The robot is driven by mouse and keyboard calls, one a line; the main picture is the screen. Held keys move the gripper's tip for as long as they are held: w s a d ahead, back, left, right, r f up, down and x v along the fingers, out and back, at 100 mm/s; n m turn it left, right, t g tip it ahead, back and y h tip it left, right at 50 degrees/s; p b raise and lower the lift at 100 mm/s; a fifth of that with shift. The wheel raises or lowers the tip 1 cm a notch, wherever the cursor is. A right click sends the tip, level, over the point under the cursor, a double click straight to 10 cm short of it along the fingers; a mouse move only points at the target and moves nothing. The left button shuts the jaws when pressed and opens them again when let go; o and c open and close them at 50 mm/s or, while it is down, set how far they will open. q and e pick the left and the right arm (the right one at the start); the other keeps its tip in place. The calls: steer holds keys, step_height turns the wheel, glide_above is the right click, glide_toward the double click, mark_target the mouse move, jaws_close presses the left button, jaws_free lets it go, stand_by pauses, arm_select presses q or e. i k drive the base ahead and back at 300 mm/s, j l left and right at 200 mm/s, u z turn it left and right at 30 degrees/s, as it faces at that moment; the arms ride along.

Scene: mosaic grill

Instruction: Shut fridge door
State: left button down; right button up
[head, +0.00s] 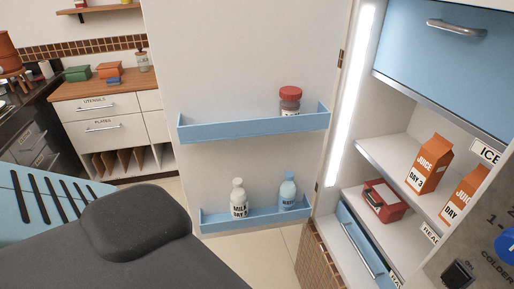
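The fridge door (235,65) stands wide open in the middle of the head view, with its white inner face towards me. It joins the fridge (392,151) at the hinge side on the right. The upper blue door shelf (235,127) holds a jar with a red lid (290,97). The lower blue door shelf (262,217) holds a milk bottle (238,200) and a blue bottle (288,188). The outer face of the door is hidden. Neither of my grippers is in view.
Juice cartons (428,163) and a red container (384,200) stand on shelves inside the fridge. A blue drawer (362,240) sits below, partly in view. A wooden-topped counter (105,85) with drawers stands at the back left. Some bare floor (172,190) shows left of the door.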

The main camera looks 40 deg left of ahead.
mark_target(221, 66)
steer(key=k+j+z, duration=0.1)
steer(key=j, duration=0.3)
steer(key=k+j+z, duration=0.1)
steer(key=j, duration=0.35)
steer(key=k+j+z, duration=0.1)
steer(key=j, duration=0.3)
steer(key=k+j+z, duration=0.15)
steer(key=j, duration=0.25)
steer(key=k+j+z, duration=0.15)
steer(key=j, duration=0.3)
steer(key=j+z, duration=0.15)
steer(key=j, duration=0.3)
steer(key=j+z, duration=0.2)
steer(key=j, duration=0.25)
steer(key=k+j+z, duration=0.15)
steer(key=j, duration=0.25)
steer(key=j+z, duration=0.35)
steer(key=j, duration=0.6)
steer(key=i+j+z, duration=0.1)
steer(key=j, duration=0.35)
steer(key=i+j+z, duration=0.1)
steer(key=j, duration=0.35)
